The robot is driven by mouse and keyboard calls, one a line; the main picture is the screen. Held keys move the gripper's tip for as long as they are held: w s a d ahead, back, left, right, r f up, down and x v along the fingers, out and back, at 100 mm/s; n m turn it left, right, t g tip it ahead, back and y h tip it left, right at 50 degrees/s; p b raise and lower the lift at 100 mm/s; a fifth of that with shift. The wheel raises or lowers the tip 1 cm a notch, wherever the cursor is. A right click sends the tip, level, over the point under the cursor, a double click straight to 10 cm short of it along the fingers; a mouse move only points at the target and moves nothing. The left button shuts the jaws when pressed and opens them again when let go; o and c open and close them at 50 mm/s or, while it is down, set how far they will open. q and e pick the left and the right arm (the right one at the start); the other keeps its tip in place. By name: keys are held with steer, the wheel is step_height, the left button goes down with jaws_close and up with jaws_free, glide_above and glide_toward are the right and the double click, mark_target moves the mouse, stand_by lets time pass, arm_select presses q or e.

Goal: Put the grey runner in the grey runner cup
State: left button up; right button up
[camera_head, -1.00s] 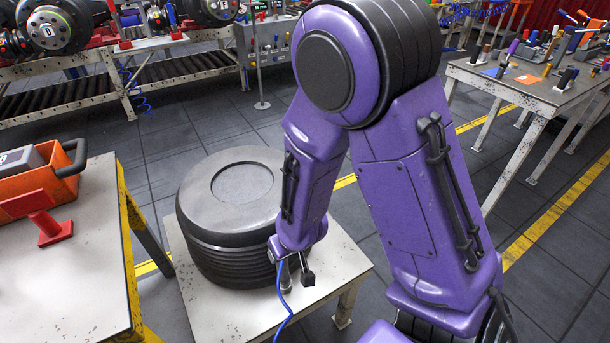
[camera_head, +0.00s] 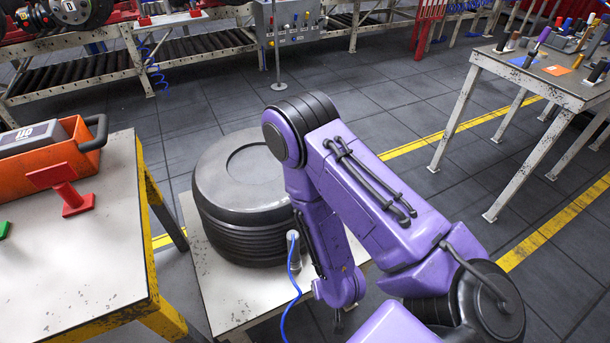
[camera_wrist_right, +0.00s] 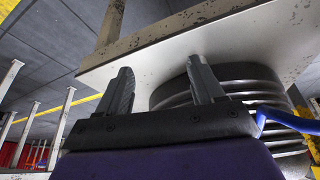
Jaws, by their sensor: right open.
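A grey runner (camera_head: 293,250) with a blue hose stands roughly upright beside the grey ribbed drum on the small white table. Its lower end is partly hidden, so I cannot tell whether it sits in a cup. No grey runner cup can be made out clearly. My right gripper (camera_head: 338,320) points down at the right of the runner, apart from it and near the table's front right edge. In the right wrist view its two fingers (camera_wrist_right: 162,90) are apart with nothing between them. The blue hose (camera_wrist_right: 285,122) crosses at the right there. My left gripper is not in view.
The grey drum (camera_head: 238,185) fills much of the small white table (camera_head: 225,295). A yellow-edged bench (camera_head: 80,270) at left holds an orange bin (camera_head: 50,155) and a red stand (camera_head: 68,192). A tool table (camera_head: 535,80) stands at upper right. Floor between is clear.

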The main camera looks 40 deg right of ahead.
mark_target(292, 233)
steer(key=w+r+n+y+p, duration=0.1)
steer(key=w+r+n+p, duration=0.15)
steer(key=w+r, duration=1.05)
steer(key=f, duration=0.2)
steer(key=w+f+b, duration=0.1)
steer(key=shift+d+f+t, duration=0.15)
steer(key=shift+d+t, duration=0.15)
steer(key=shift+d, duration=0.05)
steer(key=x, duration=0.4)
steer(key=shift+w+a+f+p, duration=0.25)
steer(key=shift+f+p, duration=0.05)
steer(key=shift+w+d+f, duration=0.1)
steer(key=shift+w+f, duration=0.05)
steer(key=shift+f, duration=0.1)
steer(key=shift+r, duration=0.1)
jaws_close()
steer(key=shift+w+r, duration=0.1)
